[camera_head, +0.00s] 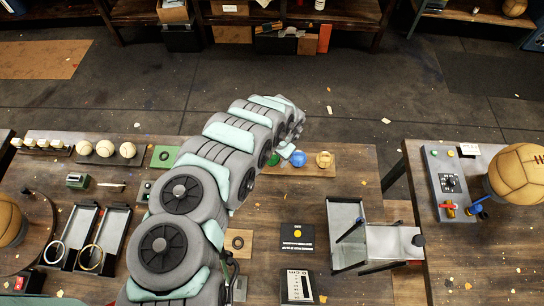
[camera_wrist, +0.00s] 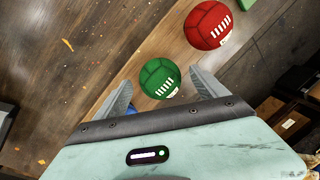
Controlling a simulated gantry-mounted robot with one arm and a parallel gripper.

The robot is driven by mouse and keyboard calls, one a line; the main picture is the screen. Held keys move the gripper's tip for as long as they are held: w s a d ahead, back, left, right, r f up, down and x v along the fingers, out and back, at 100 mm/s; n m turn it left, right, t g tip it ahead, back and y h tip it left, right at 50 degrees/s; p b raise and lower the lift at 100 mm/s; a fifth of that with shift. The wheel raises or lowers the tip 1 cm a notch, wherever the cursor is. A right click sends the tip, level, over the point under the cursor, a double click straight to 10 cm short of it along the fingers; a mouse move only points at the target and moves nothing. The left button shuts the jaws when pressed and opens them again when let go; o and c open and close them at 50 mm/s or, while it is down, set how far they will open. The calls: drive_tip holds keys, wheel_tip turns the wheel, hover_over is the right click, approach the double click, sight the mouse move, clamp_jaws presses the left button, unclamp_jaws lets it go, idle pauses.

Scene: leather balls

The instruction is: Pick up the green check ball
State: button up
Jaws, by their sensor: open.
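The green ball (camera_wrist: 160,79) has white marks and rests on a light wooden board (camera_wrist: 182,55). In the wrist view it shows between the two spread fingers of my gripper (camera_wrist: 161,76), which is open and empty. I cannot tell the height of the fingers above it. In the head view the green ball (camera_head: 274,159) is partly covered by my arm, with my gripper (camera_head: 287,151) close by it.
A red ball (camera_wrist: 208,25) lies beyond the green one. A blue ball (camera_head: 299,159) and a tan ball (camera_head: 323,159) stand to the right on the same board. A metal tray (camera_head: 345,215) stands further right. The dark table's front middle holds cards.

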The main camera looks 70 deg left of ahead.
drive_tip(key=shift+s+f, duration=0.1)
drive_tip(key=shift+f, duration=0.25)
drive_tip(key=shift+c, duration=0.3)
drive_tip(key=c, duration=1.5)
drive_tip(key=shift+o, duration=0.2)
drive_tip(key=shift+r, duration=0.2)
